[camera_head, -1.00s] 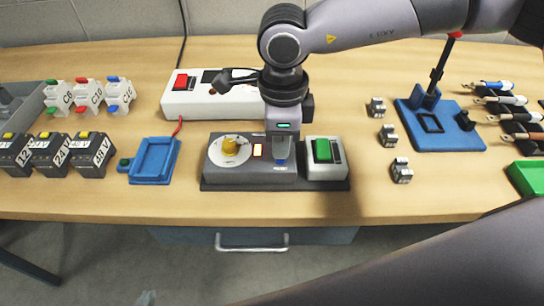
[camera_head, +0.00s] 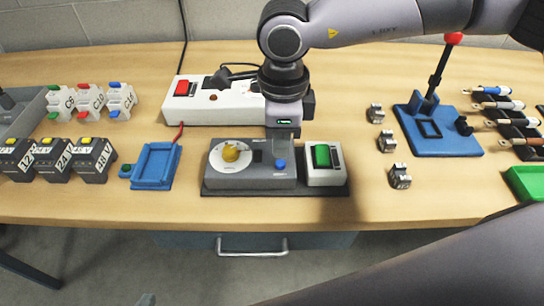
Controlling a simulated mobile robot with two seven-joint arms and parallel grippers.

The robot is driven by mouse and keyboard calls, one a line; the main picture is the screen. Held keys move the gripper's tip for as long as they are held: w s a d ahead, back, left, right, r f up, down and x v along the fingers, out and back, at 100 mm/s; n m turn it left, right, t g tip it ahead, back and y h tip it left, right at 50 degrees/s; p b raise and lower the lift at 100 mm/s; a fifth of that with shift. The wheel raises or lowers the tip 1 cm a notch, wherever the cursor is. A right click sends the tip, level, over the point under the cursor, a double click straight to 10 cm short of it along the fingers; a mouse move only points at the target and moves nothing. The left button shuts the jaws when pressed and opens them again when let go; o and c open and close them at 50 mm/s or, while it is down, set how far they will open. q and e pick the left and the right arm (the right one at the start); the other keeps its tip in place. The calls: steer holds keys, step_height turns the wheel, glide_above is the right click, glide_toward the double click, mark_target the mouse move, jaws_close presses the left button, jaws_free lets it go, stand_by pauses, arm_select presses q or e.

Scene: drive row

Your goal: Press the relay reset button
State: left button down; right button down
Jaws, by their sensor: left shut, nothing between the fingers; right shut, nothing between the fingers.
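The grey relay unit (camera_head: 235,180) stands on a dark base plate near the table's front edge. It has a yellow dial (camera_head: 231,152) on a white disc, a small dark window (camera_head: 257,155) and a round blue button (camera_head: 280,165). My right gripper (camera_head: 284,133) is shut and empty, pointing down just behind and above the blue button, apart from it in the picture. The button is in full view.
A green rocker switch (camera_head: 322,156) sits right of the relay unit. A white power strip (camera_head: 205,104) with a red switch lies behind. A blue tray (camera_head: 155,166) is left, a blue stand (camera_head: 455,138) right.

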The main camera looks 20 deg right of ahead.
steer(key=shift+r+p, duration=1.15)
steer(key=shift+r, duration=1.4)
